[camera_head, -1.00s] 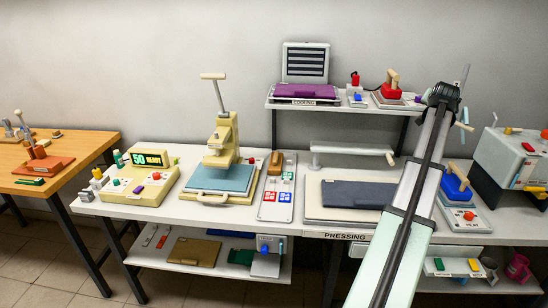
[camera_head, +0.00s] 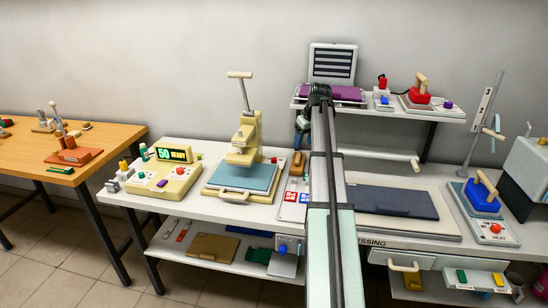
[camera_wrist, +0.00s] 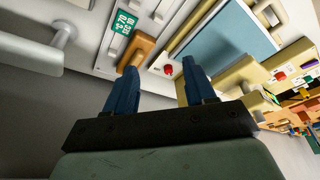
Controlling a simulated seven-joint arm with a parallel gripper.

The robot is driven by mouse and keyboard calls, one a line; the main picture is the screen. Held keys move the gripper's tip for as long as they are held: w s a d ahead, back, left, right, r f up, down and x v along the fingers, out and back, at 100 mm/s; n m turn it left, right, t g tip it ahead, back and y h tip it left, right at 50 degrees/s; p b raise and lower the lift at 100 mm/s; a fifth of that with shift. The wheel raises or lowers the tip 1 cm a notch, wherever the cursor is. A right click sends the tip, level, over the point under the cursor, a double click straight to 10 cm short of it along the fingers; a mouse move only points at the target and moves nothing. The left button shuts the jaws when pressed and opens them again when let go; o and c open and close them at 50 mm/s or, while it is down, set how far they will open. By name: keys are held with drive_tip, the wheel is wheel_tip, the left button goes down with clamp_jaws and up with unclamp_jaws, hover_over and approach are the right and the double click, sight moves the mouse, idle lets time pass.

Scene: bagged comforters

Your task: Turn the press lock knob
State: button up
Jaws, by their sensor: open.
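A cream heat press (camera_head: 243,140) with a blue platen stands on the white table. A small red knob (camera_head: 273,160) sits at the back right corner of its base; no label on it is readable. The red knob also shows in the wrist view (camera_wrist: 168,69), seen between my fingertips but beyond them. My gripper (camera_wrist: 159,66) is open and empty, with two blue fingers. In the head view my gripper (camera_head: 302,126) is partly hidden by my arm, to the right of the press and above the table. I see no contact with the knob.
A tan-handled panel (camera_head: 294,186) with red and blue labels lies right of the press, partly behind my arm. A cream control box (camera_head: 170,181) reading "50 READY" stands left. A raised shelf (camera_head: 440,117) and a grey pressing board (camera_head: 395,202) are to the right.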

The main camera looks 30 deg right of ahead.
drive_tip(key=w+a+f+n+g, duration=0.2)
drive_tip(key=w+a+f+n, duration=0.25)
drive_tip(key=w, duration=0.25)
drive_tip(key=n+g, duration=0.1)
drive_tip(key=n, duration=0.4)
hover_over(274, 160)
drive_tip(key=w, duration=0.1)
drive_tip(key=f, duration=1.3)
drive_tip(key=shift+d+f, duration=0.1)
drive_tip(key=shift+d, duration=0.25)
drive_tip(key=shift+c, duration=0.3)
clamp_jaws()
